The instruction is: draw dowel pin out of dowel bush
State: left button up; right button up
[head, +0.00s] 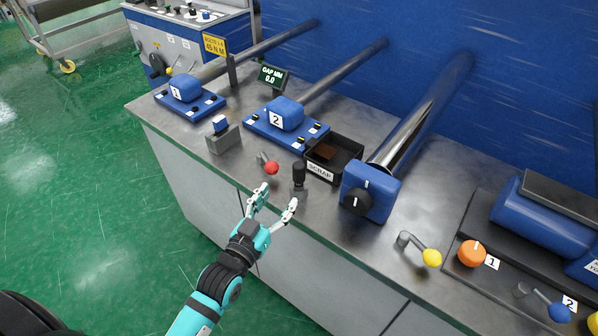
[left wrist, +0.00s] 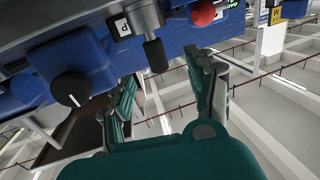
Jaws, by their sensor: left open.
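The dowel pin (head: 299,173) looks like the black upright knob near the front edge of the bench. The grey collar under it (head: 299,191) looks like the dowel bush, and the pin stands upright in it. In the left wrist view the black pin (left wrist: 155,54) hangs downward from a grey cylinder (left wrist: 146,18), as that view is turned over. My left gripper (head: 277,197) is open and empty, just left of and in front of the pin. Its fingers (left wrist: 165,75) are spread apart, and I cannot tell whether either touches the pin. My right gripper is not in view.
A red-knobbed lever (head: 271,168) stands close left of the pin. A black scrap bin (head: 334,155) sits behind it. A blue block with a black dial (head: 370,193) carries a long roller at right. A yellow-knobbed lever (head: 431,257) is further right. Green floor is clear at left.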

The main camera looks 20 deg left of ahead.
aim_at(296, 177)
pick_arm(q)
jog(key=w, duration=0.4)
jog(key=shift+w+d+p, duration=0.3)
jog(key=shift+w+d, duration=0.1)
jog(key=w, duration=0.1)
jog(key=w+d+p, duration=0.1)
jog(key=w, duration=0.2)
jog(key=shift+w+d+r+p, duration=0.25)
jog(key=shift+w+r+p, duration=0.05)
jog(key=shift+w, duration=0.1)
jog(key=shift+w+f, duration=0.15)
jog(key=shift+w, duration=0.1)
jog(key=shift+s, duration=0.1)
jog(key=shift+c, duration=0.4)
grip_shut()
